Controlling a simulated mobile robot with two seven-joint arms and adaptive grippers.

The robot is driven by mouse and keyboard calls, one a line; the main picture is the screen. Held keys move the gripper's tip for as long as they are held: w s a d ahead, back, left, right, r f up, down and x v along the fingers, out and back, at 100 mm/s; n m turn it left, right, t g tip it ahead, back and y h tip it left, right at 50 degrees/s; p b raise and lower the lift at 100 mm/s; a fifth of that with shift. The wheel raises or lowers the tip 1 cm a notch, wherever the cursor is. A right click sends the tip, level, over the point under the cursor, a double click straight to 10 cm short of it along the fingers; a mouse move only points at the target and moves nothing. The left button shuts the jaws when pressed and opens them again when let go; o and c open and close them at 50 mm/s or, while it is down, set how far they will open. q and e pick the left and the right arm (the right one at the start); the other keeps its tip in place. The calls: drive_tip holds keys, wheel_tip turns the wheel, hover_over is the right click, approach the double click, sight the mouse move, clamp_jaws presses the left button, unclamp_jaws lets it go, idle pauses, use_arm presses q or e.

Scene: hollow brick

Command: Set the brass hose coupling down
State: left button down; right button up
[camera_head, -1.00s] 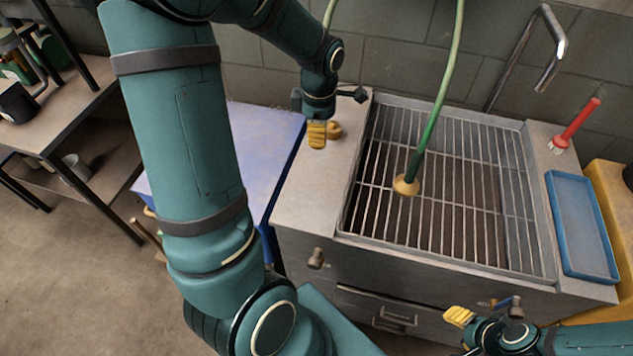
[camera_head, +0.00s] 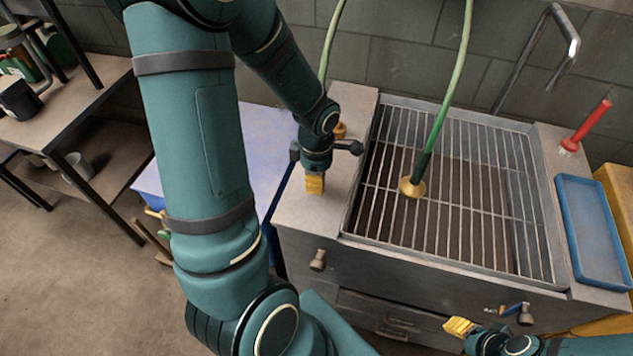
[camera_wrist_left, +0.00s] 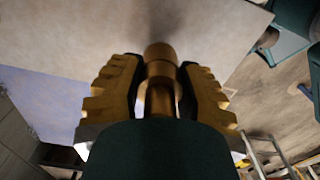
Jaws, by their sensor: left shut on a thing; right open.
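The brass hose coupling (camera_wrist_left: 160,70) is between the two yellow fingers of my left gripper in the left wrist view, and the fingers are shut on it. In the head view my left gripper (camera_head: 315,184) points down over the grey metal counter strip (camera_head: 312,213) left of the sink grate. The coupling cannot be made out there behind the fingers. In the left wrist view the counter surface (camera_wrist_left: 90,35) lies beyond the coupling; I cannot tell whether they touch. My right gripper (camera_head: 459,327) is open in front of the sink cabinet, partly in view.
A green hose with a brass end (camera_head: 412,188) hangs over the grate (camera_head: 470,206). Another brass piece (camera_head: 340,130) shows behind my left wrist. A blue tray (camera_head: 592,232) and red-handled brush (camera_head: 587,126) are at right. The front of the counter strip is clear.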

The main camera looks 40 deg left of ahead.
use_arm(q)
drive_tip(key=shift+f, duration=0.9)
drive_tip(key=shift+f+b, duration=0.15)
drive_tip(key=shift+b, duration=0.15)
drive_tip(key=c, duration=0.6)
unclamp_jaws()
drive_tip(key=shift+c, duration=0.2)
